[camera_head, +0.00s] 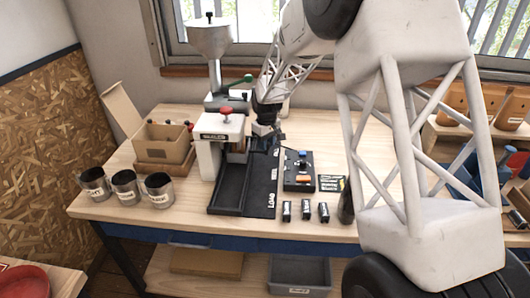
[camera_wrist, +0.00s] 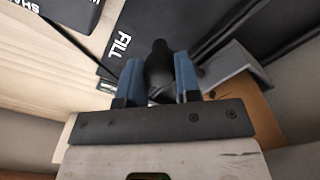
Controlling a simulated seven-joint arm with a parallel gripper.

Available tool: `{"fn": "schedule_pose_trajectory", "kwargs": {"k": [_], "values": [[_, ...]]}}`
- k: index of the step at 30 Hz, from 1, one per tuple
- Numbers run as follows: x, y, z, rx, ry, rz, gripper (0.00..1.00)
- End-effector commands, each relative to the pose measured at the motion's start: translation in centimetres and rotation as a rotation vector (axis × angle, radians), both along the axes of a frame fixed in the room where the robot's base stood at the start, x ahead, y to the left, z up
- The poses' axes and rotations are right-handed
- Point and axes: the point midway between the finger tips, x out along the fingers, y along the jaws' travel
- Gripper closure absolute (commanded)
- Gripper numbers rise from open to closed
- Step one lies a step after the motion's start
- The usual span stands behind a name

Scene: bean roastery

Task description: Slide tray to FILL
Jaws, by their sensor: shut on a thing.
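My gripper (camera_wrist: 160,80) has its blue fingers closed on both sides of a dark rounded knob (camera_wrist: 158,62) in the wrist view. The knob looks like the tray's handle, but the tray's body is mostly hidden. A black board (camera_head: 262,185) on the bench carries a LOAD label near its front end. The FILL label (camera_wrist: 124,47) shows on a dark surface in the wrist view, just beyond the left finger. In the head view my gripper (camera_head: 265,138) is at the board's back end. A black rimmed channel (camera_head: 228,205) lies left of the LOAD label, empty at its front.
A white press-like unit with a red knob (camera_head: 226,112) stands left of the gripper. A black box with an orange switch (camera_head: 302,180) is to the right. Several labelled cups (camera_head: 125,188) stand front left, and small dark cylinders (camera_head: 306,210) front right.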

Motion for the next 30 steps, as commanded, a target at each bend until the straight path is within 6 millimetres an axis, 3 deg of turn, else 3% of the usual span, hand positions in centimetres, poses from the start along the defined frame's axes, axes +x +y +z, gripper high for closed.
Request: {"fn": "schedule_pose_trajectory", "kwargs": {"k": [3,10,26,27,30], "values": [[2.0,0.0,0.0,0.0,0.0,0.0,1.0],[4.5,0.0,0.1,0.0,-0.001,0.0,1.0],[5.6,0.0,0.2,0.001,-0.005,-0.001,1.0],[5.6,0.0,0.2,0.001,-0.005,-0.001,0.67],[5.6,-0.1,0.2,0.001,-0.005,-0.001,0.52]]}}
